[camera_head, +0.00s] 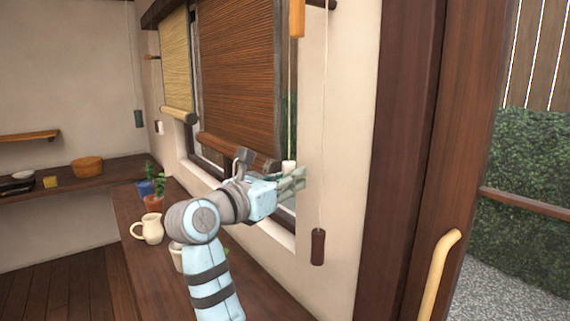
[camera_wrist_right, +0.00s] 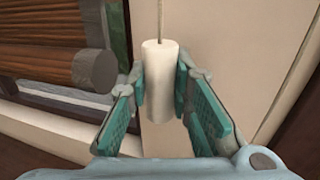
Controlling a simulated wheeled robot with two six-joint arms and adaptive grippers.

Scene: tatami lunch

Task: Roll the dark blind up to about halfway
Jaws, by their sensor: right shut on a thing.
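The dark blind (camera_head: 240,75) hangs over the window in the head view, lowered most of the way. Its round bottom bar (camera_head: 238,150) is near the sill, and the bar's end shows in the right wrist view (camera_wrist_right: 95,69). A white cylindrical pull (camera_wrist_right: 158,85) hangs on a thin cord (camera_wrist_right: 161,22) beside the blind; its top shows in the head view (camera_head: 289,166). My right gripper (camera_head: 292,182) is shut on this white pull, with finger pads on either side of it in the right wrist view (camera_wrist_right: 165,100). My left gripper is not in view.
A lighter blind (camera_head: 176,62) hangs left of the dark one. A dark pull (camera_head: 318,247) hangs on a cord right of my gripper, and an orange-brown one (camera_head: 297,18) above.

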